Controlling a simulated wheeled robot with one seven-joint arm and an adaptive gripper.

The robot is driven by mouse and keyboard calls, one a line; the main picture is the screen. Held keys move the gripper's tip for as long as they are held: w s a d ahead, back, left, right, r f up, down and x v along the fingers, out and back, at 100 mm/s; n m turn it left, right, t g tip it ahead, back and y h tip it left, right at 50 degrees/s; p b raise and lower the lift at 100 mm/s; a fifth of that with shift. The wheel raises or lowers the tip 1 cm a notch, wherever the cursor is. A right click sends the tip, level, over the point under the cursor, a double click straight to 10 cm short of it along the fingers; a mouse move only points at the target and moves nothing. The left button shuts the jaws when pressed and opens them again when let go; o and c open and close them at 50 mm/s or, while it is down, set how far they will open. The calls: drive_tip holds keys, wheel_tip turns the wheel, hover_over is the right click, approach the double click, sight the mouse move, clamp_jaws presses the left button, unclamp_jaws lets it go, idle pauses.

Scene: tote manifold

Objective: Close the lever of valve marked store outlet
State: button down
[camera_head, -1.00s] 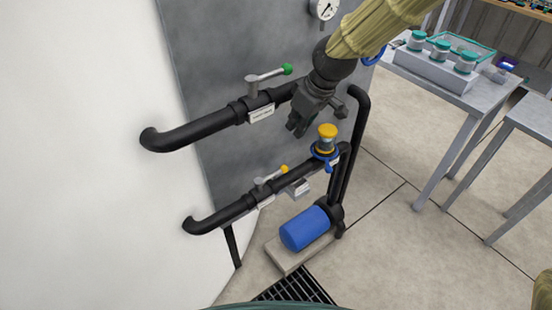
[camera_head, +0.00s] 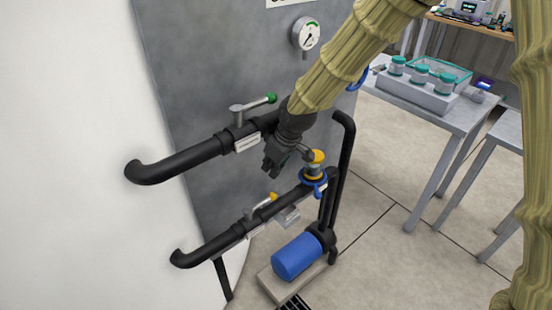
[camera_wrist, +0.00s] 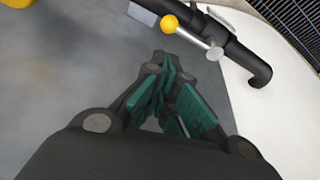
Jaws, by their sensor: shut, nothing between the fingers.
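Two lever valves sit on black pipes; their labels are too small to read, so I cannot tell which is the store outlet. The upper valve has a green-knobbed lever (camera_head: 258,103) lying roughly along its pipe. The lower valve has a yellow-knobbed lever (camera_head: 264,203), also roughly along its pipe. My gripper (camera_head: 270,170) is shut and empty, in front of the grey panel, between the two pipes in the picture. Its fingers (camera_wrist: 172,65) show apart from the lever.
A yellow-topped blue fitting (camera_head: 315,168) stands right of my gripper. A blue pump (camera_head: 297,256) sits below on a plinth. A gauge (camera_head: 306,35) is on the grey panel (camera_head: 190,70). A metal table (camera_head: 455,115) with jars stands at right.

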sight(261, 204)
drive_tip(key=x, duration=0.9)
drive_tip(key=shift+s+d, duration=0.1)
drive_tip(key=shift+s+d+m, duration=0.1)
drive_tip(key=shift+d+m, duration=0.05)
drive_tip(key=shift+m, duration=0.15)
